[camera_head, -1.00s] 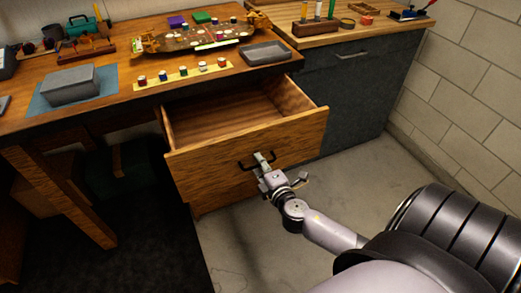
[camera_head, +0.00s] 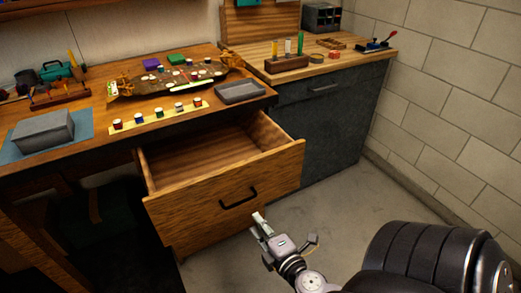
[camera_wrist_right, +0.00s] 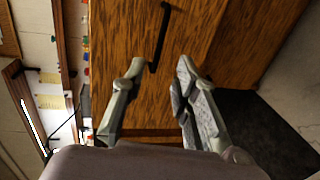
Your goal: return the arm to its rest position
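My right gripper (camera_head: 262,226) is in front of the open wooden drawer (camera_head: 285,166), a little below and right of its dark handle (camera_head: 238,198). In the right wrist view, the two fingers of my right gripper (camera_wrist_right: 158,75) are spread apart with nothing between them. The handle (camera_wrist_right: 160,38) lies beyond the fingertips there, clear of them. The drawer is pulled out and looks empty. My left gripper does not show in either view.
The wooden desk (camera_head: 85,131) holds a grey box (camera_head: 43,130), a grey tray (camera_head: 240,92), a row of small paint pots and a board with parts. A dark cabinet (camera_head: 335,125) stands to the right. The concrete floor (camera_head: 365,205) is clear, up to a block wall (camera_head: 450,110).

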